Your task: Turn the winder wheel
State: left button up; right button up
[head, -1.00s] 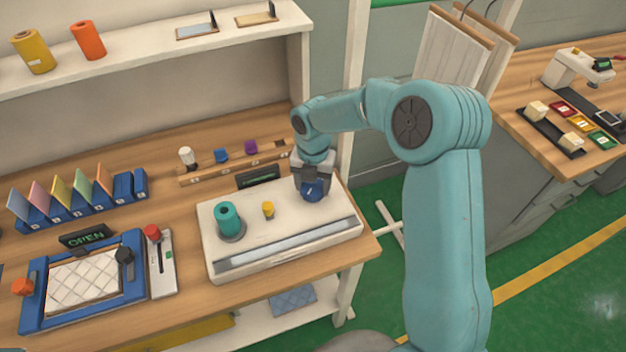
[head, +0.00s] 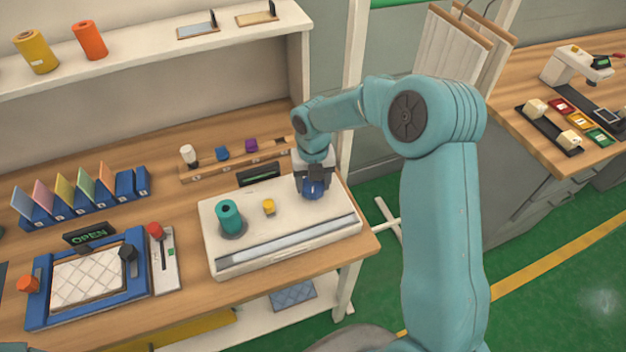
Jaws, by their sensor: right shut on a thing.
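The winder is a white box (head: 285,255) on the wooden workbench, with a teal spool (head: 229,217) at its left and a small yellow peg (head: 268,207) in the middle. A blue wheel (head: 313,192) sits at its right end, mostly hidden under my right gripper (head: 313,180). The gripper points down and is shut on the blue wheel. My left gripper is not in view.
A blue frame (head: 40,318) with a quilted white pad (head: 88,277) and an "OPEN" sign (head: 89,234) lies to the left. A rail (head: 200,173) with small coloured pieces stands behind the winder. Shelf (head: 150,55) above holds spools. Green floor lies right.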

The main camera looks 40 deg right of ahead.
aim_at(313, 185)
jog(key=shift+s+f, duration=0.15)
jog(key=o, duration=1.1)
jog(key=shift+c, duration=0.2)
jog(key=shift+r, duration=0.4)
notch_tip(313, 185, up, 16)
jog(key=b, duration=0.1)
jog(key=shift+f, duration=0.15)
